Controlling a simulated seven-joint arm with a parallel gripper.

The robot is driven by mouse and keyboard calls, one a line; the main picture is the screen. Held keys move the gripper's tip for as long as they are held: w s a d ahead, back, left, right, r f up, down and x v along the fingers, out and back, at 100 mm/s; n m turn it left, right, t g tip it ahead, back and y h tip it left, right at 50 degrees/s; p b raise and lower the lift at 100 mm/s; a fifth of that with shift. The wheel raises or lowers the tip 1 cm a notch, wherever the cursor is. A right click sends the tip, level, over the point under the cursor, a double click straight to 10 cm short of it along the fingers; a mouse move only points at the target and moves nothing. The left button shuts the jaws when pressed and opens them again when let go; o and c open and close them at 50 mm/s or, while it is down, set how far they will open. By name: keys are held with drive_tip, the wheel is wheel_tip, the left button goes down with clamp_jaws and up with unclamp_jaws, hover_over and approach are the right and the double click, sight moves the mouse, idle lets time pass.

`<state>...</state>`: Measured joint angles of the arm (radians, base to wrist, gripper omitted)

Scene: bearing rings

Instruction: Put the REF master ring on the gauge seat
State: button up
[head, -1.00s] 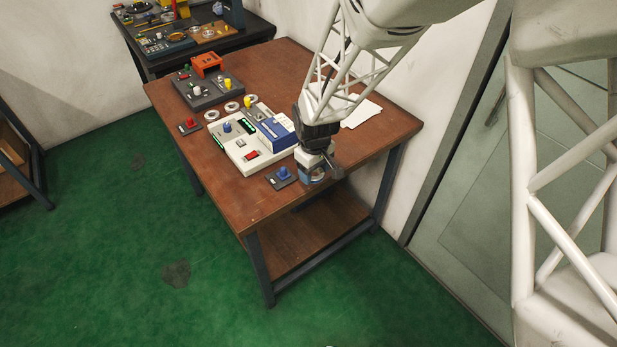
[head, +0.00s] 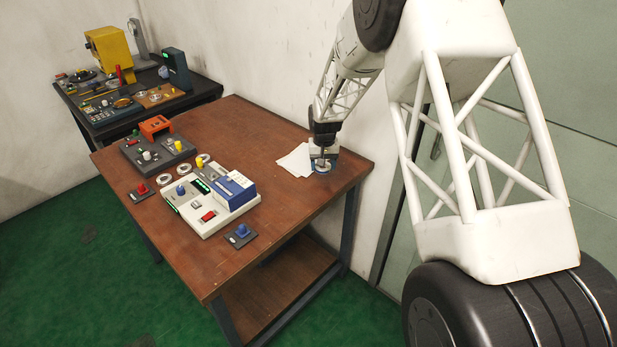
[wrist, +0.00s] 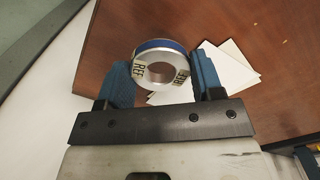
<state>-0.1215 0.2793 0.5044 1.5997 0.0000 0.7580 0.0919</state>
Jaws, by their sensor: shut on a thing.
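My gripper (head: 323,158) is over the right end of the brown table, beside the white papers. In the wrist view its blue jaws (wrist: 163,85) are shut on the REF master ring (wrist: 182,72), a silver ring with a blue band and cream REF labels. The ring's blue edge also shows under the gripper in the head view (head: 321,168). I cannot tell whether the ring touches the table. The white gauge unit (head: 188,215) with a blue block (head: 235,191) and green displays stands mid-table, left of my gripper. I cannot make out its seat clearly.
Small rings (head: 164,179) lie behind the gauge unit. A dark box with knobs (head: 150,158), an orange block (head: 155,126), a red-button box (head: 142,193) and a blue-knob box (head: 240,235) surround it. White papers (head: 294,160) lie by my gripper. The table's front right is bare.

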drive_tip(key=shift+m, duration=0.3)
drive_tip(key=w, duration=0.2)
drive_tip(key=w+d, duration=0.1)
drive_tip(key=w, duration=0.1)
drive_tip(key=shift+w+d, duration=0.1)
drive_tip(key=shift+w, duration=0.3)
drive_tip(key=a+n, duration=0.1)
drive_tip(key=a, duration=0.1)
drive_tip(key=w+a+r, duration=0.1)
drive_tip(key=a, duration=0.2)
drive_tip(key=w+a+n, duration=0.1)
drive_tip(key=a, duration=0.2)
drive_tip(key=shift+r+n, duration=0.25)
drive_tip(key=shift+n, duration=0.05)
drive_tip(key=s+a+r+n, duration=0.1)
drive_tip(key=a+n, duration=0.2)
drive_tip(key=a, duration=0.5)
drive_tip(key=s+a+r+n, duration=0.2)
drive_tip(key=a, duration=0.5)
wheel_tip(320, 180, up, 3)
drive_tip(key=n, duration=0.6)
hover_over(213, 174)
drive_tip(key=shift+w+a+f, duration=0.1)
drive_tip(key=shift+f, duration=0.1)
drive_tip(key=shift+f, duration=0.2)
drive_tip(key=shift+f, duration=1.8)
drive_tip(key=shift+f, duration=1.75)
